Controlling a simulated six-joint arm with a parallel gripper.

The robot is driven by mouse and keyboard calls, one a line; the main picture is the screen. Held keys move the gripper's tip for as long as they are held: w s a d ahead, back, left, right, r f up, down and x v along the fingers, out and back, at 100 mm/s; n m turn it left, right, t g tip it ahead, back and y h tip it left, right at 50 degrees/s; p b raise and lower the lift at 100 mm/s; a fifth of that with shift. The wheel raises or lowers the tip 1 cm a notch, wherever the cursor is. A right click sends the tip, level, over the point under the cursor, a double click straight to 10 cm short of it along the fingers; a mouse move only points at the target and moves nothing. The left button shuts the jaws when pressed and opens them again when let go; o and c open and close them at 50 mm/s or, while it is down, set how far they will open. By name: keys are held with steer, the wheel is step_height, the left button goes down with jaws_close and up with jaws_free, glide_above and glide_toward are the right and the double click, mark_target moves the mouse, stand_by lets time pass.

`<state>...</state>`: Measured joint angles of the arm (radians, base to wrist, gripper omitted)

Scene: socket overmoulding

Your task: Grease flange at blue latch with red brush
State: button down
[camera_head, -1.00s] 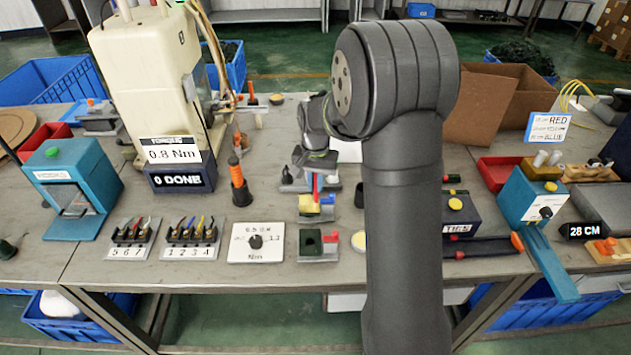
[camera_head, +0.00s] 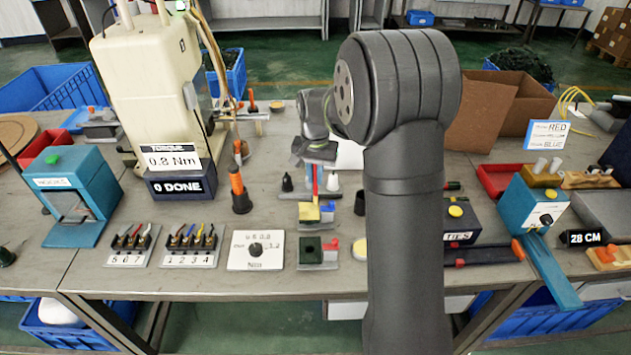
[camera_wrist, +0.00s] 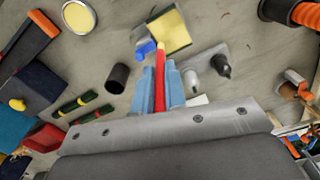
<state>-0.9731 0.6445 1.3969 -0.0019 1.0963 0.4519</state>
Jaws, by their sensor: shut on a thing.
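My gripper (camera_wrist: 161,88) has pale blue fingers shut on a red brush (camera_wrist: 160,66), which points away from the wrist. The brush's far end is close to a yellow block (camera_wrist: 168,28) with a small blue latch (camera_wrist: 146,47) at its near edge. I cannot tell whether the brush touches it. In the head view the gripper (camera_head: 315,183) is just behind the yellow block (camera_head: 308,213), with the blue latch (camera_head: 328,208) on its right side. The brush tip and any grease on it are too small to make out.
A dark green block fixture (camera_head: 311,250) stands in front, with a round cream-topped tin (camera_head: 360,249) to its right. A black cup (camera_wrist: 118,78) and black and white nozzle-like parts (camera_wrist: 221,66) stand close to the gripper. An orange-topped driver (camera_head: 238,190) is further left.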

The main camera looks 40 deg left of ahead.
steer(key=shift+w+a+f, duration=0.4)
steer(key=shift+f, duration=0.25)
steer(key=shift+w+a+f, duration=0.35)
steer(key=shift+f, duration=0.3)
steer(key=shift+f, duration=0.5)
stand_by(0.4)
steer(key=shift+w+a, duration=0.3)
steer(key=shift+s+d, duration=0.6)
